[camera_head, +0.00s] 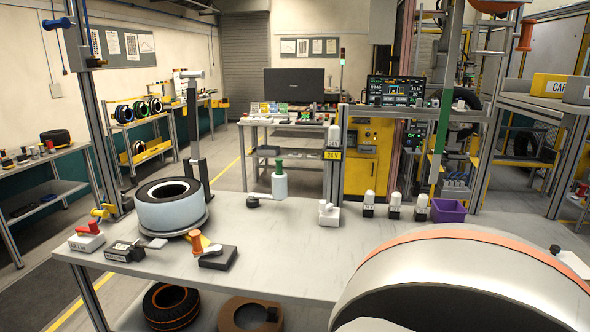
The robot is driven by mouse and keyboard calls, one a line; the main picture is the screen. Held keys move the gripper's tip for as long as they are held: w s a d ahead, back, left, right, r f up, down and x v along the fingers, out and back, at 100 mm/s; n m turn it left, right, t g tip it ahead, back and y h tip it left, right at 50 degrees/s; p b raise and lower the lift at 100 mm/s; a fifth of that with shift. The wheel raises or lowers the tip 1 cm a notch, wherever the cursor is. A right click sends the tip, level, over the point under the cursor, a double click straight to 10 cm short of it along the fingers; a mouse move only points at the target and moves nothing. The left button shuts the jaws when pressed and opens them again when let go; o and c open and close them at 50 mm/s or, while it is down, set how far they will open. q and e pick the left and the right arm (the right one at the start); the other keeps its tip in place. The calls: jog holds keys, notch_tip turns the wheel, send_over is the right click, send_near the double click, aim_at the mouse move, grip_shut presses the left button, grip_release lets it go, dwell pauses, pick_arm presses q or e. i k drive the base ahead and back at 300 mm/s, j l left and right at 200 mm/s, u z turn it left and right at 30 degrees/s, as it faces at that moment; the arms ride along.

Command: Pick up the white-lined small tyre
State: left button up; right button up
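Several small dark tyres stand in a row on a rack (145,122) at the back left. The nearest one (123,113) seems to have a white or pale lining, and the others show green and orange-brown tints. They are small in the picture, so the colours are hard to tell. A larger tyre with a pale outer band and a black top (172,207) lies flat on a round plate on the near workbench (290,250). Neither of my grippers shows in the head view.
A large pale drum-like object with an orange band (460,280) fills the lower right. Small tools, bottles and a purple bin (448,210) sit on the workbench. An orange-marked tyre (171,305) lies below it. Open floor lies between workbench and rack.

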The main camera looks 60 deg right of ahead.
aim_at(171, 204)
jog(key=z, duration=1.8)
jog(key=i+j+z, duration=0.1)
jog(key=j, duration=0.5)
jog(key=i+j+z, duration=0.1)
jog(key=j, duration=0.45)
jog(key=i+j+z, duration=0.1)
jog(key=j, duration=0.5)
jog(key=i+j+z, duration=0.1)
jog(key=j, duration=0.55)
jog(key=i, duration=0.1)
